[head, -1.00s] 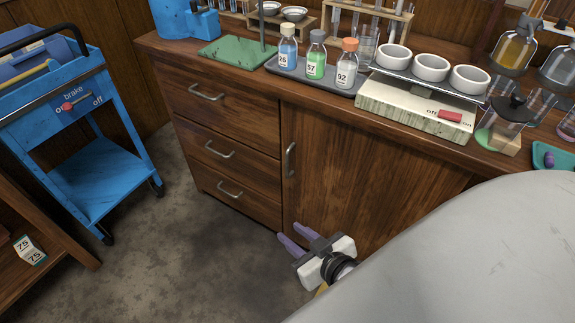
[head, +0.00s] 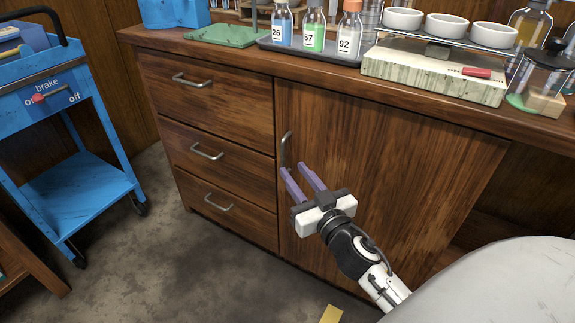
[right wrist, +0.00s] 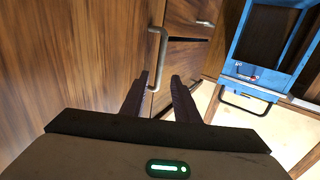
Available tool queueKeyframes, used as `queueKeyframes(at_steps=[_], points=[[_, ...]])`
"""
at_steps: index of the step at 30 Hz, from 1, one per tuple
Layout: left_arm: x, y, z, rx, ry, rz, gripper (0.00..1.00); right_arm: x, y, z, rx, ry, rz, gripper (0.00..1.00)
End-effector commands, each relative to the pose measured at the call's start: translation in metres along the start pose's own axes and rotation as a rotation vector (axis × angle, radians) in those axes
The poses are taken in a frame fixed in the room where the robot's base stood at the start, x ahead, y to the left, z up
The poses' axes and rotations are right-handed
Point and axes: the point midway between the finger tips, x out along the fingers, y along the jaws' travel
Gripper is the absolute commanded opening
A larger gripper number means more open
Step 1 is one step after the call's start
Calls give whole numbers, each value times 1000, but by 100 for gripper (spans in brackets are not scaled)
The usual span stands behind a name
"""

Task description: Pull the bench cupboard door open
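The cupboard door (head: 390,180) is a brown wooden panel at the right of the drawers in the head view. It looks shut. Its upright metal handle (head: 286,150) is near its left edge. My right gripper (head: 296,170) is open and empty, its two purple fingers pointing toward the handle from below. In the right wrist view the handle (right wrist: 163,45) rises just beyond the fingertips (right wrist: 158,80), its lower end in line with the gap between them. I cannot tell whether they touch. My left gripper is not in view.
Three drawers (head: 215,95) with bar handles are left of the door. The bench top carries bottles (head: 314,28), a scale (head: 430,75) and white bowls. A blue trolley (head: 75,185) stands at the left. The floor (head: 160,250) before the drawers is clear.

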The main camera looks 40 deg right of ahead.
Motion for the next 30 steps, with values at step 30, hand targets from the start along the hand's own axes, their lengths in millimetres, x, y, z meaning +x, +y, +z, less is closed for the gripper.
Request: queueKeyframes(at_steps=[30], points=[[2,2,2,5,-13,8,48,50,0,1,0,-2,0,0]])
